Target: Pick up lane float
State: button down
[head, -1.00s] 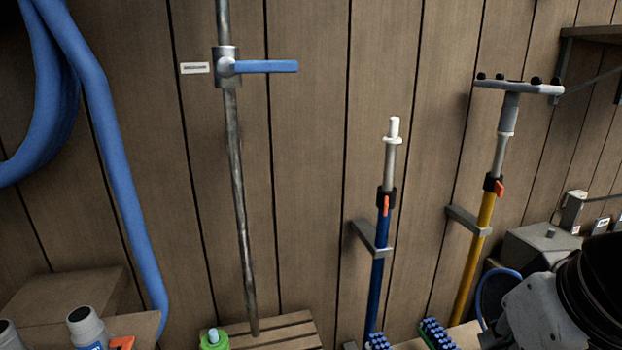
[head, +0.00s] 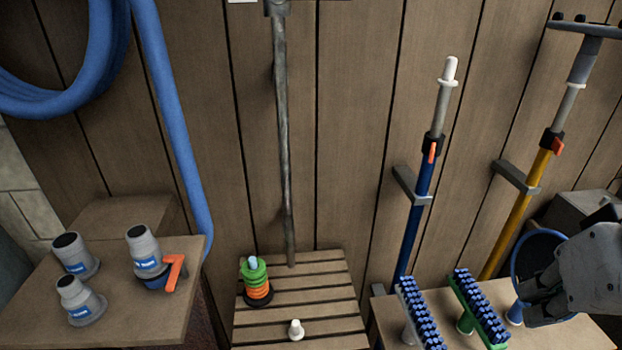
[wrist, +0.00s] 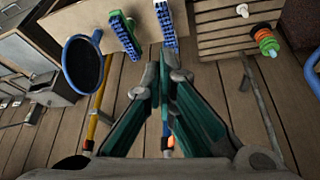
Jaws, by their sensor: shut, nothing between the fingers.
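A stack of green and orange rings (head: 257,284), which looks like the lane float, stands on a low slatted bench (head: 300,310) against the wall. A pale blue tip shows at its top and a dark base under it. It also shows in the wrist view (wrist: 266,42), at the upper right. My gripper (wrist: 164,66) is shut and empty in the wrist view, apart from the stack and to its left. In the head view my gripper (head: 540,312) is partly visible at the right edge, over the brush shelf.
A small white knob (head: 296,330) stands on the bench before the stack. Blue-bristled brushes (head: 478,305) and a blue-rimmed net (head: 536,262) are at the right. Grey fittings (head: 76,255) stand on the left table. Poles and a pipe line the wall.

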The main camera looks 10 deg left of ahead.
aim_at(255, 278)
jog(key=i+l+u, duration=0.15)
jog(key=l+u, duration=0.15)
jog(key=l, duration=0.6)
jog(key=l+u, duration=0.25)
jog(key=l, duration=0.7)
jog(key=u, duration=1.2)
